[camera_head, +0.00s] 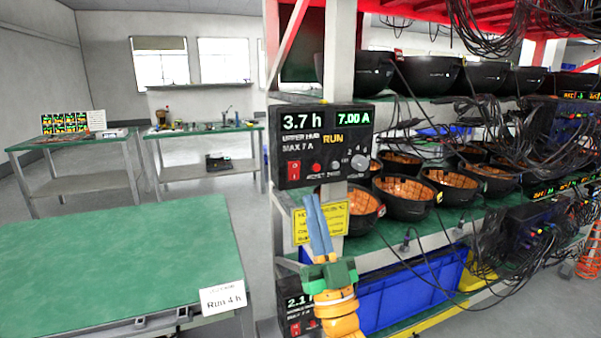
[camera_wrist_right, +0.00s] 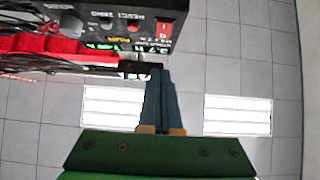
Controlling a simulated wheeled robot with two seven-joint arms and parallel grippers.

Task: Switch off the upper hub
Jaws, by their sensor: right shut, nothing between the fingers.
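The upper hub (camera_head: 325,150) is a black box on the white rack post. Its displays read 3.7 h and 7.00 A, with RUN lit. Its red rocker switch (camera_head: 294,171) is at the lower left of its face, with a knob at the lower right. My right gripper (camera_head: 315,200) is shut and empty, its blue-grey fingers pointing up just below the hub, in front of a yellow label. In the right wrist view, the hub (camera_wrist_right: 120,14) appears upside down at the top, with the switch (camera_wrist_right: 162,27) beyond the fingertips (camera_wrist_right: 157,72). Contact cannot be told. My left gripper is out of view.
A lower hub (camera_head: 296,302) is partly hidden behind my right arm. Black bowls with orange contents (camera_head: 403,197) and hanging cables fill the rack at right. A green table (camera_head: 110,260) with a "Run 4 h" card (camera_head: 222,298) stands at left.

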